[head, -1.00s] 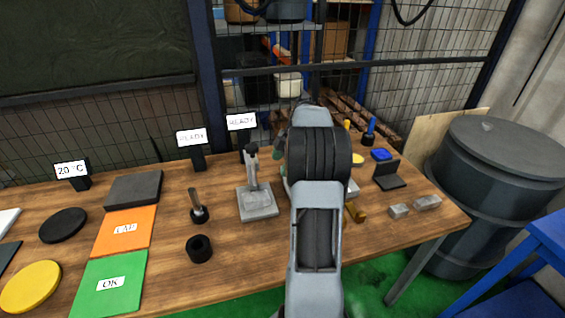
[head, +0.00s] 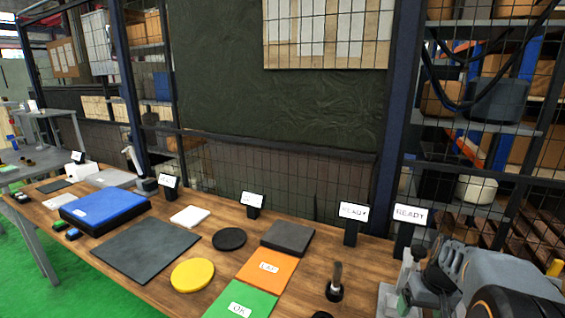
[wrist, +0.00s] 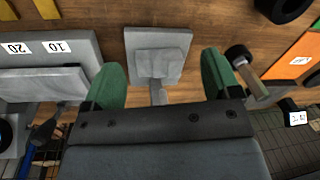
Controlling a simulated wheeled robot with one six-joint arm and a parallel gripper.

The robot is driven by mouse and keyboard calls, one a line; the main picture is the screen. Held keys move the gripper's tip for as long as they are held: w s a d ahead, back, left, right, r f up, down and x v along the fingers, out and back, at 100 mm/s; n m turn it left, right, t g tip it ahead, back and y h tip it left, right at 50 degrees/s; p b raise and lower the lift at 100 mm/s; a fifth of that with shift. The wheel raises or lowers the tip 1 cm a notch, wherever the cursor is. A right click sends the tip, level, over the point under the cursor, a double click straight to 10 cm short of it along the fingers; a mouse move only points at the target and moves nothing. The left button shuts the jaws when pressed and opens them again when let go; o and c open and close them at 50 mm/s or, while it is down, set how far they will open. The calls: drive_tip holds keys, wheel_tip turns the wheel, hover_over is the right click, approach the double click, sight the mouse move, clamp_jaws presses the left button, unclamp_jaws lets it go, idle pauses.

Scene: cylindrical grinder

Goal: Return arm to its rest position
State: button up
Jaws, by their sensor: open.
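My gripper (wrist: 161,68) is open, with its two green fingers well apart and nothing held between them. In the wrist view, a grey stand with a flat square base (wrist: 158,42) shows beyond the gap between the fingers. I cannot tell the height of the fingers above the stand.
The wooden table (head: 330,255) holds an orange pad (head: 266,270), a green pad (head: 240,302), a yellow disc (head: 192,275) and a blue case (head: 104,207). A dark post tool (head: 335,285) stands left of my arm. Small signs and a mesh fence line the back.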

drive_tip(key=s+a+r+t, duration=0.1)
drive_tip(key=s+a+r, duration=0.1)
drive_tip(key=a, duration=0.3)
drive_tip(key=s+a+r+n+t+p, duration=0.1)
drive_tip(key=s+a+r, duration=0.1)
drive_tip(key=s+a, duration=0.2)
drive_tip(key=s+a+r+n+t+h, duration=0.1)
drive_tip(key=s+a+r, duration=0.1)
drive_tip(key=a, duration=0.6)
drive_tip(key=shift+s+p, duration=0.4)
drive_tip(key=shift+s, duration=0.1)
